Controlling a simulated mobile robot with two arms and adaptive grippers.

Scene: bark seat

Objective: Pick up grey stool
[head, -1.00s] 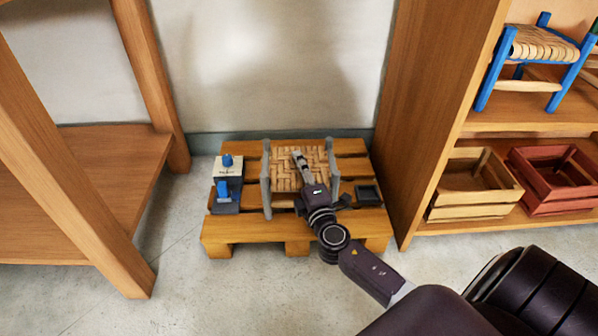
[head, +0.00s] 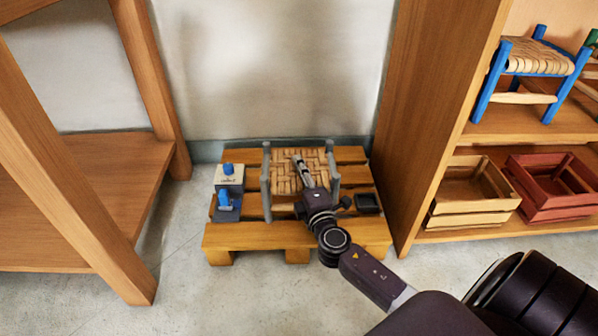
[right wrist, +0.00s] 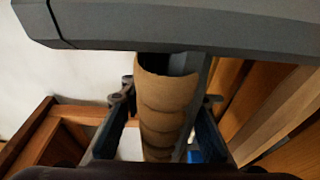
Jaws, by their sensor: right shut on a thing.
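The grey stool (head: 284,157) has grey posts and a tan woven seat. In the head view it is on the wooden pallet (head: 222,238) against the wall. My right gripper (head: 299,163) reaches over the seat from the front right and is shut on the stool. In the right wrist view its fingers (right wrist: 163,105) are on either side of the woven seat part (right wrist: 162,105), below a grey bar (right wrist: 190,22) of the stool. My arm hides part of the seat and the stool's front. Whether the legs touch the pallet is unclear. My left gripper is not in view.
A small blue and white item (head: 228,190) is on the pallet's left, and a small dark tray (head: 367,203) on its right. A wooden rack (head: 85,200) stands left. The right shelf holds a blue stool (head: 538,58) and crates (head: 470,190). Floor in front is partly clear.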

